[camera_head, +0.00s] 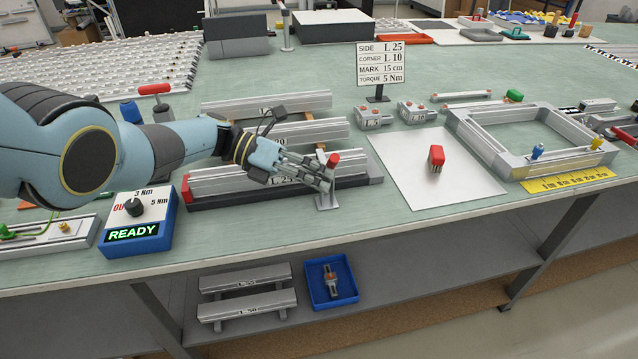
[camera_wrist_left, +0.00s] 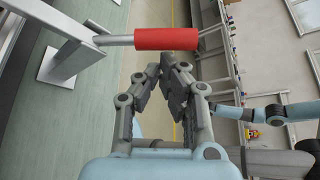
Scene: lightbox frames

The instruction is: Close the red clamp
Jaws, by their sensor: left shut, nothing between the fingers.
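The red clamp has a red handle (camera_head: 333,160) on a metal upright at the front right end of the nearest profile. In the left wrist view the red handle (camera_wrist_left: 166,39) sticks out sideways from a grey metal arm (camera_wrist_left: 80,32), above a pale base plate (camera_wrist_left: 52,68). My left gripper (camera_head: 327,180) is shut and empty, close beside the clamp, and partly hides it in the head view. In the left wrist view its fingertips (camera_wrist_left: 165,68) are just below the handle; I cannot tell whether they touch. My right gripper is not seen.
A blue box with a dial (camera_head: 137,220) reads READY near the front edge. Aluminium profiles (camera_head: 265,104) lie behind my left forearm. A white sheet (camera_head: 410,180) with a red object (camera_head: 437,157) and a metal frame (camera_head: 480,139) are to the right.

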